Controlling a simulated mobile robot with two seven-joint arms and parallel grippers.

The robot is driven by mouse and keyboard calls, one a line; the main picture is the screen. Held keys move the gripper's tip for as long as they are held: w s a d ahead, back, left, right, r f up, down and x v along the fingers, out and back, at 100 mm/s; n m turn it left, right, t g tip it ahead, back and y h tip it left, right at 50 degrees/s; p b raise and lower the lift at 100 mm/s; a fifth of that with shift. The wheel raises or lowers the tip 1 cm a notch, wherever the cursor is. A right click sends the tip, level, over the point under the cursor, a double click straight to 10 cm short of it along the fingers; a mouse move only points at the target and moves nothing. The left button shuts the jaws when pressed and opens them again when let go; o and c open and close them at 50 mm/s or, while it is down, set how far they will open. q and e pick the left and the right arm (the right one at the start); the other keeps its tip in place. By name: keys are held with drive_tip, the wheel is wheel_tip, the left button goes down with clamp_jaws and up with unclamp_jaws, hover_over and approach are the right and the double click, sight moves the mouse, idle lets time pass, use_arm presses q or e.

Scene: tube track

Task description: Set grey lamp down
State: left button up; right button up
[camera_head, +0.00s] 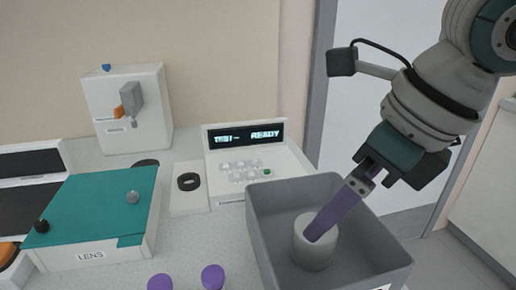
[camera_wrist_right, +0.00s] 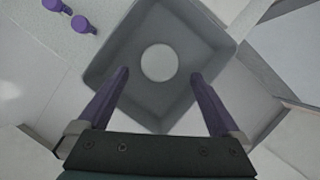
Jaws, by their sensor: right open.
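The grey lamp (camera_head: 314,250), a pale grey upright cylinder, stands inside the grey bin (camera_head: 385,252). In the right wrist view its round top (camera_wrist_right: 158,62) shows near the middle of the bin (camera_wrist_right: 112,62). My right gripper (camera_head: 313,236) points down into the bin at the lamp. Its two purple fingers are spread wide, with the lamp's top between and beyond their tips in the right wrist view (camera_wrist_right: 160,73). No contact with the lamp shows there. In the head view a finger hides part of the lamp. My left gripper is not in view.
A console with a lit screen (camera_head: 244,136) stands behind the bin. A teal-topped LENS box (camera_head: 95,215) and a white wall-side unit (camera_head: 128,108) are at left. Two purple pegs (camera_head: 212,277) stand left of the bin. Some bench between them is clear.

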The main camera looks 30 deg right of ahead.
drive_tip(key=v, duration=0.5)
